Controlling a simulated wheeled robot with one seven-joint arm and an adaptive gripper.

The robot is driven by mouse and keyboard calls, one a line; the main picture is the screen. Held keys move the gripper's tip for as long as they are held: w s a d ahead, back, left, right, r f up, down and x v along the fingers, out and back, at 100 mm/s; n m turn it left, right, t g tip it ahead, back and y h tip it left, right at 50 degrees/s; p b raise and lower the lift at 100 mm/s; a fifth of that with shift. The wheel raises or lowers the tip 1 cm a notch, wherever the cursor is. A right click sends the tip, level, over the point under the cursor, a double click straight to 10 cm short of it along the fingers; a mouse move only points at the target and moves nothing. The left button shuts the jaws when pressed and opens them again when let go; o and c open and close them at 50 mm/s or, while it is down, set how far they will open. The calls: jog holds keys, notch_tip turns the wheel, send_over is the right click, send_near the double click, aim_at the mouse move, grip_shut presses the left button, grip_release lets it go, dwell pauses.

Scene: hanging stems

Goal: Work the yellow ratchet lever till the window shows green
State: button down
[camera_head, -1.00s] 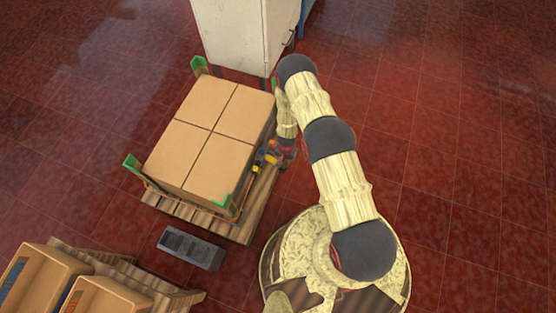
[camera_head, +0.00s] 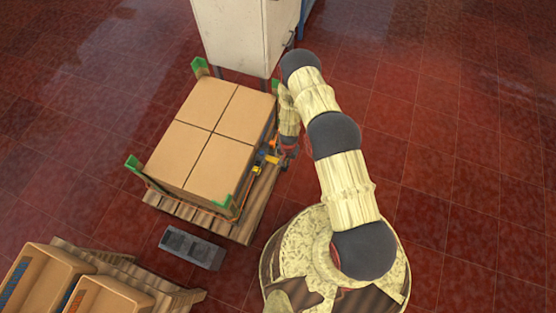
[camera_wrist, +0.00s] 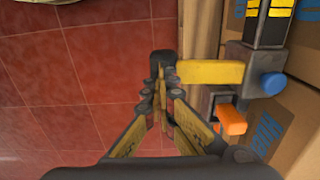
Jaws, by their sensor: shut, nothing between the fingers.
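A blue knob (camera_wrist: 273,84) and an orange piece (camera_wrist: 231,120) sit on the ratchet. Yellow and black bands (camera_wrist: 268,12) show above it. I cannot make out a green window. In the head view the lever (camera_head: 272,159) is small, beside my gripper (camera_head: 287,154).
Cardboard boxes (camera_head: 212,130) stand on a wooden pallet (camera_head: 238,229), with green corner pieces (camera_head: 133,163) and an orange strap. A white cabinet (camera_head: 240,35) stands behind. Red floor is clear at right.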

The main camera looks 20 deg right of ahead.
jog(key=shift+s+r+p, duration=0.1)
jog(key=shift+r+p, duration=0.2)
jog(key=shift+r, duration=0.3)
jog(key=shift+f, duration=0.1)
jog(key=shift+a+f+b, duration=0.15)
jog(key=shift+f+b, duration=0.65)
jog(key=shift+f, duration=0.45)
jog(key=shift+w+f, duration=0.2)
jog(key=shift+f, duration=0.05)
jog(key=shift+w+a+f+b, duration=0.1)
jog(key=shift+a+f+b, duration=0.1)
jog(key=shift+f, duration=0.15)
jog(key=shift+w+a+f+b, duration=0.1)
jog(key=shift+f+b, duration=0.1)
jog(key=shift+f, duration=0.1)
jog(key=shift+r, duration=0.1)
